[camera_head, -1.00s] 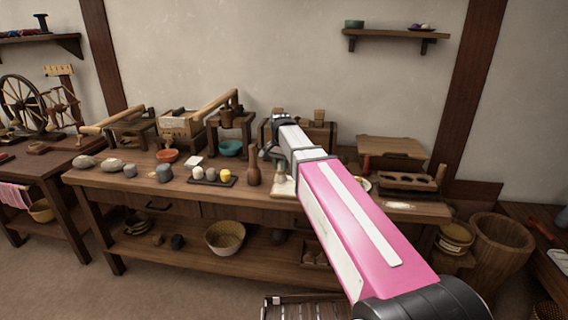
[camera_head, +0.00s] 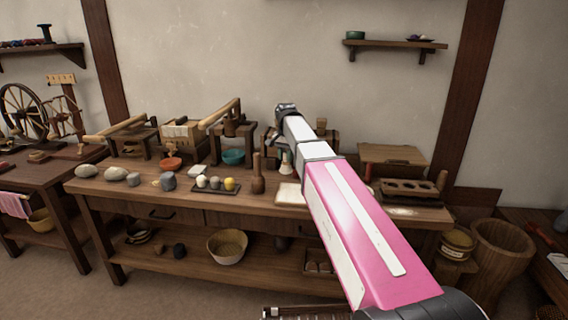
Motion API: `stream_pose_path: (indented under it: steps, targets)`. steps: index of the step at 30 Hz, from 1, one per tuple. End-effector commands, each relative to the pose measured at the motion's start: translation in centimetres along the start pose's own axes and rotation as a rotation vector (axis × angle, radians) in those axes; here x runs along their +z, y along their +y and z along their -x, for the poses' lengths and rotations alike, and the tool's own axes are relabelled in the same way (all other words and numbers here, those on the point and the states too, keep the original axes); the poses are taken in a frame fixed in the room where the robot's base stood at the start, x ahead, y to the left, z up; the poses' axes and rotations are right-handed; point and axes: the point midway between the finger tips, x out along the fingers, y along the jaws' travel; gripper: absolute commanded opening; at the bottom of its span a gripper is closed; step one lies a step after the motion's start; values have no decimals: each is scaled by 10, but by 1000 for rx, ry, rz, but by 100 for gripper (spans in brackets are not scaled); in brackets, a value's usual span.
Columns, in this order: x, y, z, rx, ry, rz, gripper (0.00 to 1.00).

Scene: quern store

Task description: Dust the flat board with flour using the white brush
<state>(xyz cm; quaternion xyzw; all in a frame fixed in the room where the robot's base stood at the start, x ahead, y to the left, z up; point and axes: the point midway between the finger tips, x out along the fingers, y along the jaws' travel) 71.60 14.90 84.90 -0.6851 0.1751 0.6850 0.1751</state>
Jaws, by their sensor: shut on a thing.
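My gripper (camera_head: 272,138) is at the far end of my arm, above the middle of the workbench and small in view. It is shut on the white brush (camera_head: 285,164), which hangs with its pale end down. A pale flat board (camera_head: 290,194) lies on the bench below and is partly covered by my arm. The brush's lower end looks to be above the board's back edge. I cannot tell whether it touches. A whitish patch that looks like flour (camera_head: 402,211) lies on the bench to the right of my arm.
The wooden workbench (camera_head: 130,192) carries stones, a dark tray (camera_head: 214,189) of small balls, a wooden pestle (camera_head: 257,180), an orange bowl (camera_head: 171,163) and a teal bowl (camera_head: 233,157). A wooden mould (camera_head: 408,190) stands at the right. A basket (camera_head: 227,244) is below.

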Motion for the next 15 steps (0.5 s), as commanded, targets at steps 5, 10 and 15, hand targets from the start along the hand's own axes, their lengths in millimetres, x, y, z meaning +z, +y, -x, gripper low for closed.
stream_pose_path:
  steps: [5,10,15]
  targets:
    - [-8,1,16,-1,1,1,2]
    - [-10,2,22,0,0,1,2]
    - [-9,2,22,0,0,1,2]
